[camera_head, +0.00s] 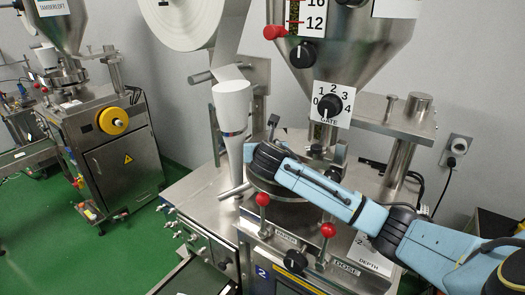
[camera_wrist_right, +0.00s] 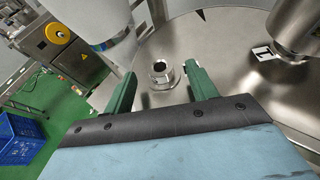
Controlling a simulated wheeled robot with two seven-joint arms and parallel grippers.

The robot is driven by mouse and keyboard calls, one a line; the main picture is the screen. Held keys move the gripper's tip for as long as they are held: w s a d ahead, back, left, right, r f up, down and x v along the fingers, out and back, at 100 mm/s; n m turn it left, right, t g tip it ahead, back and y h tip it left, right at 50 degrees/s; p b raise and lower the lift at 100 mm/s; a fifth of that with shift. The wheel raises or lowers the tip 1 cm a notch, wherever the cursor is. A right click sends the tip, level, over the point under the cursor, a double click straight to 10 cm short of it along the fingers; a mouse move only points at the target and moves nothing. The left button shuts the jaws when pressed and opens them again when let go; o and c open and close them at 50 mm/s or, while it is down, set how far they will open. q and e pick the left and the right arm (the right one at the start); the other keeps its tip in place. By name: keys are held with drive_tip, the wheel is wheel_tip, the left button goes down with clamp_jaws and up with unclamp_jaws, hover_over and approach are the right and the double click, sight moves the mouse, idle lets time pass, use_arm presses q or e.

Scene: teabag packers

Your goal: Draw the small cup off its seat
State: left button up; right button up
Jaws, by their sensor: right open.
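The small cup (camera_wrist_right: 161,72) is a short round metal piece with a hole in its top. It stands on a round steel plate (camera_wrist_right: 225,95) in the right wrist view. My right gripper (camera_wrist_right: 161,68) is open, with one green finger to each side of the cup and visible space between. I cannot tell how low the fingertips are beside it. In the head view my right arm comes in from the right, and its gripper end (camera_head: 264,156) is over the round plate under the hopper. The cup is hidden there. My left gripper is not in view.
A steel hopper (camera_head: 345,50) with a gate dial (camera_head: 328,105) hangs above the plate. A white funnel (camera_head: 232,105) stands to the left. Red-knobbed levers (camera_head: 327,231) stand at the front. In the wrist view a metal cylinder (camera_wrist_right: 300,28) is at the upper right, near a number tag (camera_wrist_right: 264,51).

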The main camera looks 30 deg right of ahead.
drive_tip(key=shift+x, duration=1.15)
drive_tip(key=c, duration=1.1)
wheel_tip(320, 180, up, 9)
drive_tip(key=shift+b, duration=0.45)
drive_tip(key=shift+r+p, duration=0.55)
